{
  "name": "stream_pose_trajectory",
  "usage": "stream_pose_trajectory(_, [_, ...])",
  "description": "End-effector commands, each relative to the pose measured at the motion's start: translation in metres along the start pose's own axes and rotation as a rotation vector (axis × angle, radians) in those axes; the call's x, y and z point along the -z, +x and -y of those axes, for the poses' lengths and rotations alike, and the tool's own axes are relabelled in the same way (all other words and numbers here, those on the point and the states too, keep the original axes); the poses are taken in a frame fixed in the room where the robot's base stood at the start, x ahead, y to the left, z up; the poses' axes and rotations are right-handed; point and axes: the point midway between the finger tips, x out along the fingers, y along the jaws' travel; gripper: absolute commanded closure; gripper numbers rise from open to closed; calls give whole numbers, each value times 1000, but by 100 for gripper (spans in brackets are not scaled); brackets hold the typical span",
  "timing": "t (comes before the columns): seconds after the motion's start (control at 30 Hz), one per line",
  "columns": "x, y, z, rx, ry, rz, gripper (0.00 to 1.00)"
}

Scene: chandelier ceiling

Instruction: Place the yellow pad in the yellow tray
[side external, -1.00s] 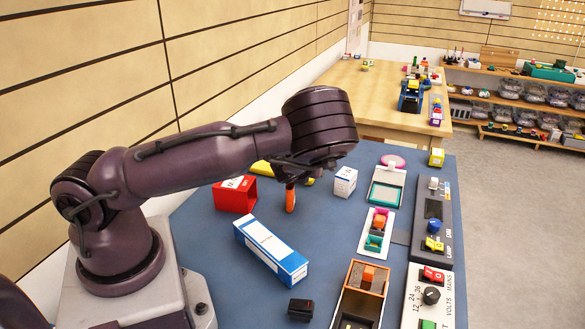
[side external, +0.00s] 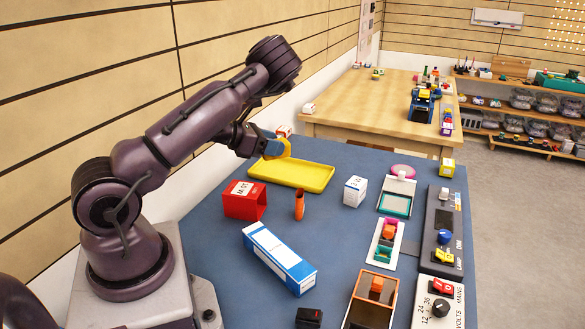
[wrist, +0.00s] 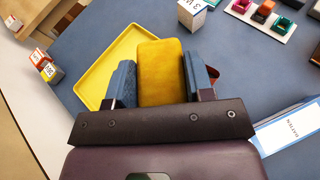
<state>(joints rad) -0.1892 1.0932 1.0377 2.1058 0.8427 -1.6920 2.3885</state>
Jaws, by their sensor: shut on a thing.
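The yellow pad is a rounded yellow block, seen large in the wrist view (wrist: 161,72) and small in the side view (side external: 277,148). My gripper (wrist: 160,85) is shut on it, with a blue-grey finger on each side. In the side view my gripper (side external: 270,146) holds the pad at the far left edge of the tray. The yellow tray (side external: 305,175) is a shallow rectangle lying on the blue table. In the wrist view the tray (wrist: 98,82) shows behind and left of the pad, partly hidden by it. The tray surface that shows is empty.
A red box (side external: 244,200), an orange cylinder (side external: 299,205) and a white cube (side external: 355,191) stand near the tray. A long blue-and-white box (side external: 279,259) lies nearer the front. Panels line the right side.

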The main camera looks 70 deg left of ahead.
Motion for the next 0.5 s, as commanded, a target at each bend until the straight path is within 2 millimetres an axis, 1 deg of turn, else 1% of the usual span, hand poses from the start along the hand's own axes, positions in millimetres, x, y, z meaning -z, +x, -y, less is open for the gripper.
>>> stream_pose_trajectory(0.2, [8, 43, -34, 2, 2, -3, 74])
stream_pose_trajectory(0.33, [11, 69, -54, 1, 1, -2, 74])
stream_pose_trajectory(0.5, [34, 100, -73, 0, -2, -3, 74])
